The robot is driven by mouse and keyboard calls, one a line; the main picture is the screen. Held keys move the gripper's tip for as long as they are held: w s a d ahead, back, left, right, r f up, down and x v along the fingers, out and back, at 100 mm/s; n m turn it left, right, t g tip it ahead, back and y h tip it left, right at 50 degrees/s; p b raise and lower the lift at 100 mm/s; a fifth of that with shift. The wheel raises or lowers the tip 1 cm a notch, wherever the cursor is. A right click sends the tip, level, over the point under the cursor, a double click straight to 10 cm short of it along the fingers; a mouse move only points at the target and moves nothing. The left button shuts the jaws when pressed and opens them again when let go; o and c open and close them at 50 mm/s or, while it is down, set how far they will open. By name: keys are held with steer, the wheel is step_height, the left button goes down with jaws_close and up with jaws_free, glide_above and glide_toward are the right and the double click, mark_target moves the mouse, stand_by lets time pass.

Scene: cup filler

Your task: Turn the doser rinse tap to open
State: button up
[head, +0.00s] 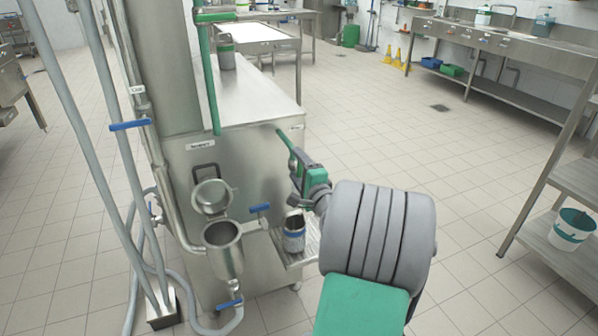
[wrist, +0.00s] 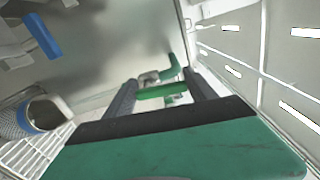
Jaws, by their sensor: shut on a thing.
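A green tap handle (head: 286,145) shows at the front right of the steel machine, slanting down to my gripper. I take it for the doser rinse tap, but its small label is not readable. My gripper (head: 296,167) is at the handle's lower part. In the wrist view, my gripper (wrist: 158,90) has its two dark fingers on either side of a green bar (wrist: 160,91), shut on it. A bent green piece (wrist: 174,70) rises beyond the bar. The tap's body is mostly hidden, and I cannot tell its open or shut position.
A blue-handled tap (head: 260,208) sits left of my gripper. A metal cup (head: 294,236) stands on a grated shelf (head: 305,246) below it. A steel hopper (head: 223,250) and grey pipes stand further left.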

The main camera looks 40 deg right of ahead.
steer(key=shift+a+f+n, duration=0.1)
steer(key=shift+a+n, duration=0.05)
steer(key=shift+n, duration=0.35)
steer(key=shift+b, duration=0.3)
steer(key=o, duration=1.4)
steer(key=v, duration=0.7)
steer(key=shift+s+a, duration=0.15)
steer(key=shift+s, duration=0.2)
